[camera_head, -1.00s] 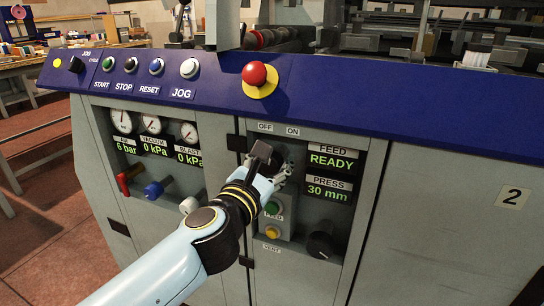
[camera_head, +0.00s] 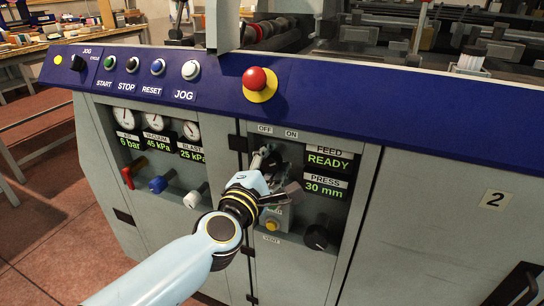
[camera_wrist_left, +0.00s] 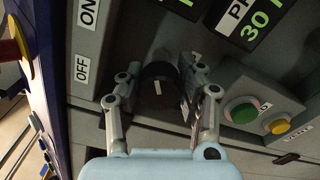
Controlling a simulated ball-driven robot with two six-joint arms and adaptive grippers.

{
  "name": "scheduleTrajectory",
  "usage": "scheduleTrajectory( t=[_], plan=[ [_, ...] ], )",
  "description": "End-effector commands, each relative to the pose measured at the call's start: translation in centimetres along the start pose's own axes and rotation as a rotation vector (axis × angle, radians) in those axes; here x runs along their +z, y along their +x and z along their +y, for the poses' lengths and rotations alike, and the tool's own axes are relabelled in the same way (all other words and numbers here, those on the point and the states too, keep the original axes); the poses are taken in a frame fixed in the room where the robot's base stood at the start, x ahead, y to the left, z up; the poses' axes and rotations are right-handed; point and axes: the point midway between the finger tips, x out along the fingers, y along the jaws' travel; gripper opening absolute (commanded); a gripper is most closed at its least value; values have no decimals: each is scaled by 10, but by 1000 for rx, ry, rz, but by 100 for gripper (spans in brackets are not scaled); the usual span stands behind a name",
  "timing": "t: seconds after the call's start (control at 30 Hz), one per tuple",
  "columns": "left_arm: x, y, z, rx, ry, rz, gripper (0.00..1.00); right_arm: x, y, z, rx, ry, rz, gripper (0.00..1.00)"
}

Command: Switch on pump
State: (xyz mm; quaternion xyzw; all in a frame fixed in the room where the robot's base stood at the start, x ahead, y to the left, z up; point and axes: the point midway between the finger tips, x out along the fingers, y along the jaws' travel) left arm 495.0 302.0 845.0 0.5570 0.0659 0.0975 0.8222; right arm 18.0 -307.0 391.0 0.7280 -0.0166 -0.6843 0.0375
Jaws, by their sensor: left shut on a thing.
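The pump switch is a dark round knob (camera_wrist_left: 160,85) on the grey panel, below the OFF and ON labels (camera_head: 278,130). In the head view it is mostly hidden by my gripper. My left gripper (camera_head: 275,175) is shut on the knob; in the wrist view its two fingers (camera_wrist_left: 160,103) stand on either side of it. I cannot tell for sure which label the knob points to. The vacuum readout (camera_head: 156,141) shows 45 kPa and the blast readout (camera_head: 192,153) shows 25 kPa. My right gripper is not in view.
A green button (camera_wrist_left: 242,111) and a yellow button (camera_wrist_left: 278,127) sit beside the knob. A dark dial (camera_head: 316,237) is lower right. A red emergency stop (camera_head: 256,80) is above on the blue console. Red, blue and white valves (camera_head: 158,184) are to the left.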

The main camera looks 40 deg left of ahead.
Motion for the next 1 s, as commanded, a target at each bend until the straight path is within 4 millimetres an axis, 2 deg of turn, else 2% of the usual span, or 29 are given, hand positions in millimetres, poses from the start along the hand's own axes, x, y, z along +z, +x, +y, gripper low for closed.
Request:
scheduleTrajectory(
  t=[0.67, 0.7, 0.87, 1.0],
  plan=[
    [0, 0, -1, -2, 70, 0, 4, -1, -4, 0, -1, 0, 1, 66],
    [0, 0, -1, -2, 70, 0, 37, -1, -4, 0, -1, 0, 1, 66],
    [0, 0, -1, -2, 69, 0, 58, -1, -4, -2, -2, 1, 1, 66],
    [0, 0, -1, -1, 68, 0, 61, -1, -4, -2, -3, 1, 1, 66]
  ],
)
